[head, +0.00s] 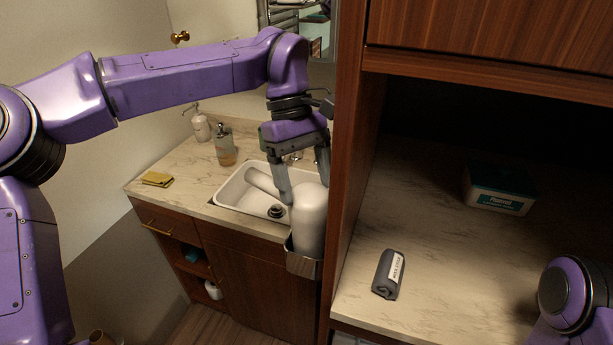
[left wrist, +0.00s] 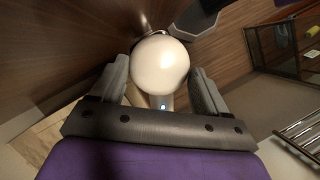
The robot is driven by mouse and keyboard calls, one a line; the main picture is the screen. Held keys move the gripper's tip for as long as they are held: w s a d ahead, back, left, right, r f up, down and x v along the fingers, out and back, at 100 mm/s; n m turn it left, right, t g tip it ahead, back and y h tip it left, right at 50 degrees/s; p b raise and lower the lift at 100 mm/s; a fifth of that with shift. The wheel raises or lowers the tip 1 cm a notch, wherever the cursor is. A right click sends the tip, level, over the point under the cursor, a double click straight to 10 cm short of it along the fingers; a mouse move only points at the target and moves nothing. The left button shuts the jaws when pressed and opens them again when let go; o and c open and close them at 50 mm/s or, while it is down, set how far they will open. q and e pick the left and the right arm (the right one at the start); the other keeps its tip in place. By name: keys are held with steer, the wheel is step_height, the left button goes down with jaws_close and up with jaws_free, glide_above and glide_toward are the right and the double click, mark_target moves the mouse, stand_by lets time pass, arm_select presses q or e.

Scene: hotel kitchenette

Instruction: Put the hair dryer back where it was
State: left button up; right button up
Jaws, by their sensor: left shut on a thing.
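The white hair dryer (head: 310,220) hangs in front of the sink counter, beside the wooden cabinet side. Its thick body points down and a narrower part reaches left over the sink. My left gripper (head: 304,187) is shut on it from above, one finger on each side. In the left wrist view the dryer's round white end (left wrist: 160,75) sits between the fingers. A metal holder (head: 303,264) is on the cabinet side at the dryer's lower end. I cannot tell how deep the dryer is in it. My right gripper is out of view.
The sink (head: 232,192) is behind and left of the dryer. Two soap bottles (head: 201,127) (head: 224,150) and a yellow cloth (head: 157,179) are on the counter. In the right niche lie a dark rolled pouch (head: 389,274) and a box (head: 499,190).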

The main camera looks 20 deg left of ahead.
arm_select(q)
steer(key=o, duration=1.8)
steer(key=shift+o, duration=0.2)
steer(key=p+v, duration=0.2)
steer(key=v, duration=1)
